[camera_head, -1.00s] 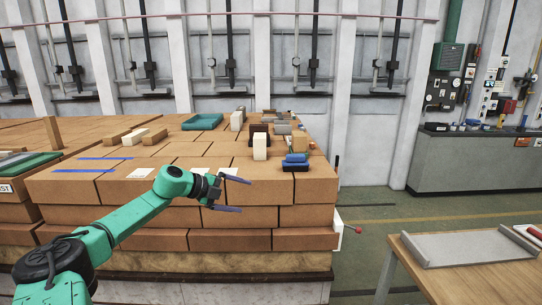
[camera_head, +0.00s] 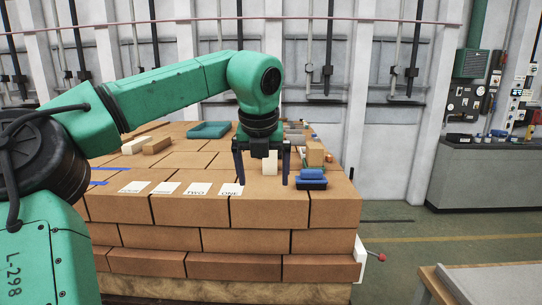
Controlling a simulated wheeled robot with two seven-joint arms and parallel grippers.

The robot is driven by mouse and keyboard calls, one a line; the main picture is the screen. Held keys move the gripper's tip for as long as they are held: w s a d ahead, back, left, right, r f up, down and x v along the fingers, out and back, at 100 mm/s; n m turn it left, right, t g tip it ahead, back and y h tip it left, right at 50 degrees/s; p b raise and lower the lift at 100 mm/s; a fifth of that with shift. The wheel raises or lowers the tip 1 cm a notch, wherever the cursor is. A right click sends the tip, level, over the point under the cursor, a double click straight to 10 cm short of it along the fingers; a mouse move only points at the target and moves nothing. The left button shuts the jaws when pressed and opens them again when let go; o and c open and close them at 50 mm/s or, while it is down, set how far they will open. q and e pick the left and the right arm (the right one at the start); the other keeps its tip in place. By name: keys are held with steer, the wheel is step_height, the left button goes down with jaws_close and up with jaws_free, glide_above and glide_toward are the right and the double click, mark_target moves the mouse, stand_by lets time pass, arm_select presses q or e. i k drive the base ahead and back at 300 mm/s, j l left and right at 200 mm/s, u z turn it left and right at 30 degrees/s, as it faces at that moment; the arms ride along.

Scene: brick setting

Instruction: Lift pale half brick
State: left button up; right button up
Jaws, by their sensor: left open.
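A pale cream half brick (camera_head: 270,162) stands upright on top of the stack of brown bricks (camera_head: 270,210). My left gripper (camera_head: 262,181) points straight down, with its two dark fingers apart. In the picture one finger is to the left of the pale brick and the other to the right. The gripper is open, and the wrist hides the area just behind the brick. I cannot tell whether the fingers are level with the brick in depth or in front of it. My right gripper is out of view.
A blue brush-like block (camera_head: 311,180) lies close right of the gripper, near the stack's right edge. A tan block (camera_head: 315,153) stands behind it. White labels (camera_head: 197,189) lie along the front. A teal tray (camera_head: 209,130) and a longer pale block (camera_head: 135,144) are farther back left.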

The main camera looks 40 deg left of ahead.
mark_target(270, 164)
steer(key=i+j, duration=0.6)
steer(key=j, duration=0.15)
steer(key=i+j, duration=0.6)
steer(key=j, duration=0.15)
